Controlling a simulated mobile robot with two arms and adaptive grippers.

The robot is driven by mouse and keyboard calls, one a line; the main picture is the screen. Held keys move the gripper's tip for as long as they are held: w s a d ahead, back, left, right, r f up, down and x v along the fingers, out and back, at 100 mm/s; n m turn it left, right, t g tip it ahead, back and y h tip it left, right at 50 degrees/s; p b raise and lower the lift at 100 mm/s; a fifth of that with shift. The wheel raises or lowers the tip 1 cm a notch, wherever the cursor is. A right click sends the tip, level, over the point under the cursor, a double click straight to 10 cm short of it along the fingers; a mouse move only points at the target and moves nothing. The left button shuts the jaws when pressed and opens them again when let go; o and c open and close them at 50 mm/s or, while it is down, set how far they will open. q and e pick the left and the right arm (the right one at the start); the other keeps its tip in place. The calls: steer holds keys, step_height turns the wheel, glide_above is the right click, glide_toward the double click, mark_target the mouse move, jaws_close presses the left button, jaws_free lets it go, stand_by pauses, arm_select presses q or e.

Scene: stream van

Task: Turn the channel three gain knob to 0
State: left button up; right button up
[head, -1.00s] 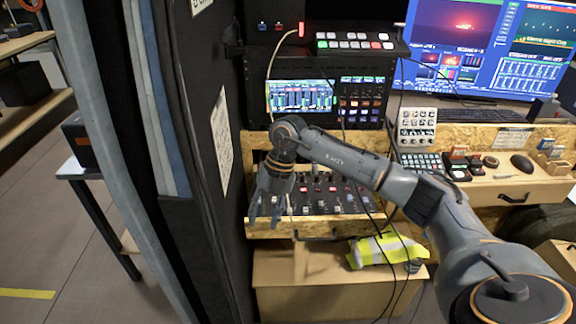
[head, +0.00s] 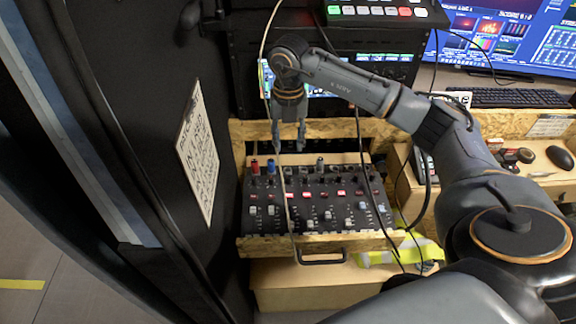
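The mixer (head: 314,205) is a dark panel in a wooden tray, with faders toward the front and rows of knobs toward the back. A red knob or plug (head: 255,167) and a blue one (head: 271,166) stand at its back left. The channel labels are too small to read, so I cannot tell which knob is channel three's gain. My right gripper (head: 289,146) points down above the mixer's back edge, left of centre. Its two fingers are apart with nothing visible between them, and they appear clear of the knobs. My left gripper is not in view.
A thin pale cable (head: 285,205) hangs across the mixer's left part, and a black cable (head: 360,150) crosses at the right. A black wall panel with a paper sign (head: 198,155) borders the left.

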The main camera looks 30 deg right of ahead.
glide_above(288, 178)
step_height(288, 178, down, 5)
steer(key=shift+s+f+p, duration=0.1)
steer(key=shift+s+p, duration=0.05)
steer(key=shift+p, duration=0.25)
step_height(288, 178, down, 7)
steer(key=shift+r+p, duration=0.1)
steer(key=shift+p, duration=0.35)
steer(key=shift+f, duration=0.3)
steer(key=shift+d+f, duration=0.1)
steer(key=shift+f, duration=0.1)
steer(key=shift+c, duration=0.2)
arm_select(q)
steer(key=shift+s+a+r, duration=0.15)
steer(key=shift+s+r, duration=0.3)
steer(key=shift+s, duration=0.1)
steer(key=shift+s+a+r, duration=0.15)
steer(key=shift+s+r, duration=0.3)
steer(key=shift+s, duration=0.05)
arm_select(e)
jaws_close()
